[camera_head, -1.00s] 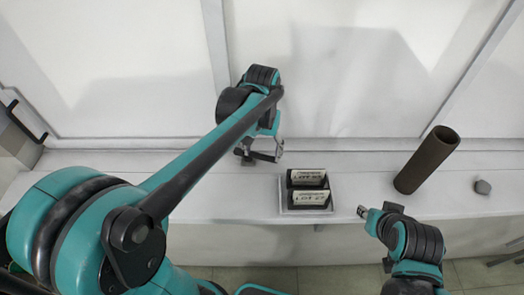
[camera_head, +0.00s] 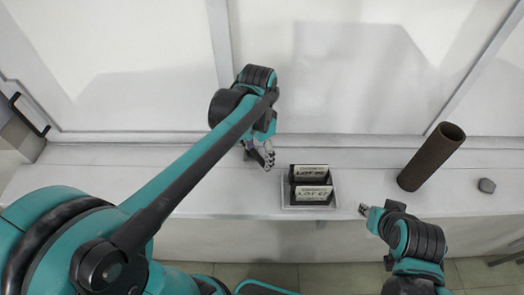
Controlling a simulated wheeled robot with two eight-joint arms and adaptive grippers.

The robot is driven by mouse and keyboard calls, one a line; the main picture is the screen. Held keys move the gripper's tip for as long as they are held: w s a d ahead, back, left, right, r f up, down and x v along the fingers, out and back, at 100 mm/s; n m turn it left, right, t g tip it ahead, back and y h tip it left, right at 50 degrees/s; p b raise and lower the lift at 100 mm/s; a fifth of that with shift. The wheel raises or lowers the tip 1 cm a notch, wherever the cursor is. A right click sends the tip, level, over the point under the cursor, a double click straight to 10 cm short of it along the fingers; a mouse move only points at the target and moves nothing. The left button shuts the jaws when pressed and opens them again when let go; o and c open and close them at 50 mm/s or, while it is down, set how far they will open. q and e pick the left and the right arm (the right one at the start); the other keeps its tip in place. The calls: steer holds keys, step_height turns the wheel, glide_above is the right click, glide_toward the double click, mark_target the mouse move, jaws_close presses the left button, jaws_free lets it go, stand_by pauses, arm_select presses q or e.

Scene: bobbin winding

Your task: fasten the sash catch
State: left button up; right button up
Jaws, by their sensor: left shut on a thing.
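My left gripper (camera_head: 264,156) is low over the white sill beside the window frame, its fingers closed on a small part that they mostly hide. The sash catch (camera_head: 246,150) shows only as a small dark grey shape just left of the fingers, at the foot of the frame. I cannot make out how its lever stands. My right gripper (camera_head: 365,210) is at the sill's front edge, away from the catch; it is too small to tell whether it is open.
A tray (camera_head: 310,207) with two dark boxes labelled LOT stands right of my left gripper. A brown tube (camera_head: 431,157) stands tilted farther right, with a small grey lump (camera_head: 486,186) beyond it. The sill (camera_head: 150,180) is clear on the left.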

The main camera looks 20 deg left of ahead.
arm_select(q)
steer(key=m, duration=0.1)
steer(key=s+a+m, duration=0.1)
steer(key=m, duration=0.2)
steer(key=shift+s+a+f, duration=0.15)
steer(key=shift+s+f, duration=0.1)
steer(key=shift+f, duration=0.1)
steer(key=shift+s+a+m, duration=0.1)
steer(key=shift+a+m, duration=0.15)
steer(key=shift+m, duration=0.55)
steer(key=shift+s+a+m, duration=0.1)
steer(key=shift+a+m, duration=0.1)
steer(key=shift+m, duration=0.6)
arm_select(e)
steer(key=shift+a+f, duration=0.1)
steer(key=shift+f, duration=0.15)
arm_select(q)
steer(key=shift+c, duration=0.3)
steer(key=o, duration=1.8)
steer(key=shift+w, duration=0.15)
steer(key=shift+o, duration=1)
steer(key=shift+w+a+f, duration=0.1)
steer(key=shift+w, duration=0.3)
steer(key=shift+s+r, duration=0.3)
step_height(320, 180, up, 12)
steer(key=shift+w+f, duration=0.15)
arm_select(e)
steer(key=shift+w, duration=0.25)
